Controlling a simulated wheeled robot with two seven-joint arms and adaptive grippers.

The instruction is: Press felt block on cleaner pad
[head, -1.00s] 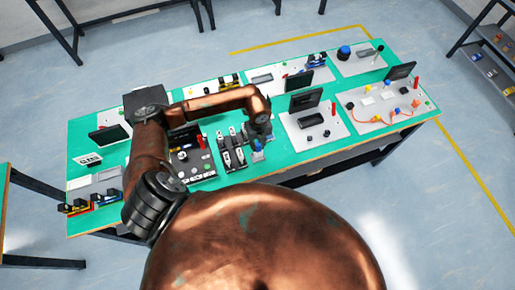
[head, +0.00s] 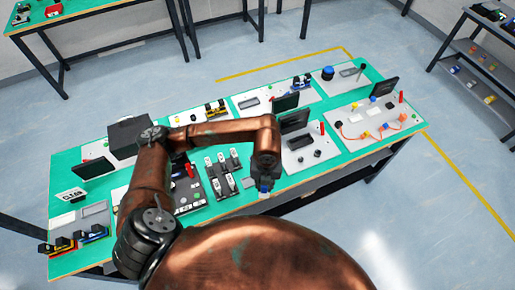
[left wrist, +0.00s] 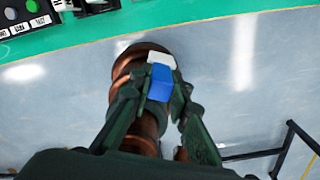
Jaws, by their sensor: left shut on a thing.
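My left gripper (head: 264,181) is shut on the felt block (head: 264,191), near the table's front edge. The left wrist view shows the block as a blue body (left wrist: 160,84) with a pale, whitish end (left wrist: 161,59), held between the dark fingers of the gripper (left wrist: 161,80). The floor shows behind the block there, with the green table edge farther up. I cannot make out for certain which item is the cleaner pad. My right gripper does not show.
Small conveyors (head: 222,176) with black and white parts stand left of the gripper.

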